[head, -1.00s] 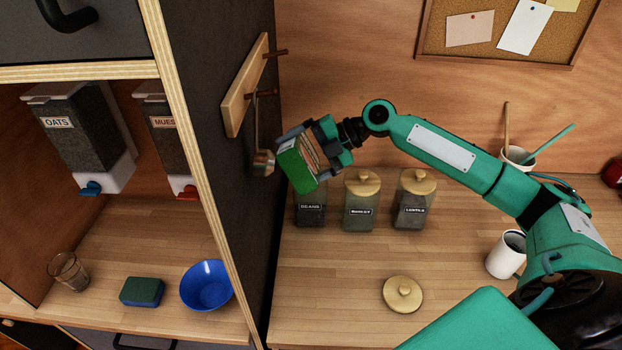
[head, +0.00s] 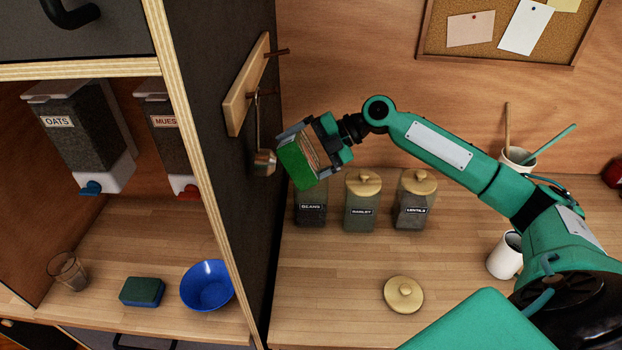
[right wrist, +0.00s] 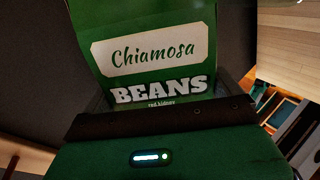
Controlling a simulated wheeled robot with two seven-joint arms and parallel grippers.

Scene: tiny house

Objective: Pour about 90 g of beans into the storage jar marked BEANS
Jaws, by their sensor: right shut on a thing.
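My right gripper (head: 318,150) is shut on a green box (head: 298,168) and holds it tilted above the jar labelled BEANS (head: 311,208). In the right wrist view the box (right wrist: 155,55) reads "Chiamosa BEANS red kidney". The BEANS jar stands on the counter with dark contents low in it; its top is hidden behind the box. A loose wooden lid (head: 403,294) lies on the counter in front of the jars. No stream of beans can be made out. My left gripper is not in view.
Lidded jars of barley (head: 360,205) and lentils (head: 414,203) stand right of the BEANS jar. A scoop (head: 264,162) hangs from a peg rail (head: 246,85) close left of the box. A white mug (head: 504,256) stands at the right. The front counter is clear around the lid.

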